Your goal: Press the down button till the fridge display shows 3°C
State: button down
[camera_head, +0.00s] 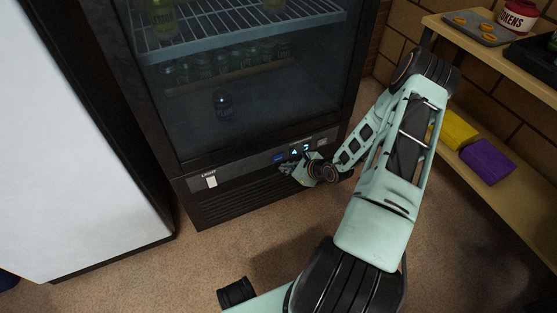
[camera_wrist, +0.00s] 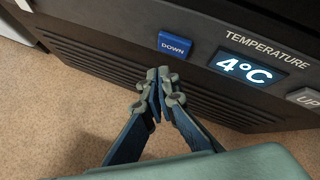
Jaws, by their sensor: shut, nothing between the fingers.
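The fridge display (camera_wrist: 248,69) reads 4°C in the wrist view, under the word TEMPERATURE. The blue down button (camera_wrist: 174,45) is on the dark panel left of the display. It also shows in the head view (camera_head: 278,158). My gripper (camera_wrist: 158,75) is shut and empty, its fingertips together just below the down button in the picture. I cannot tell whether they touch the panel. In the head view my gripper (camera_head: 287,170) is at the fridge's lower panel. The fridge (camera_head: 180,160) is dark with a glass front.
A grey up button (camera_wrist: 304,98) is right of the display. A light switch (camera_head: 211,181) is at the panel's left. Bottles stand inside the fridge. A white cabinet (camera_head: 70,130) stands left. A wooden shelf (camera_head: 510,215) at right holds yellow (camera_head: 457,130) and purple (camera_head: 487,161) items.

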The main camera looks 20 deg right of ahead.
jog(key=shift+w, duration=0.7)
dwell(1.0)
jog(key=shift+w, duration=0.4)
jog(key=shift+w+b, duration=0.35)
jog(key=shift+w, duration=0.05)
dwell(0.7)
jog(key=shift+s, duration=0.8)
jog(key=s, duration=0.5)
jog(key=shift+p, duration=0.3)
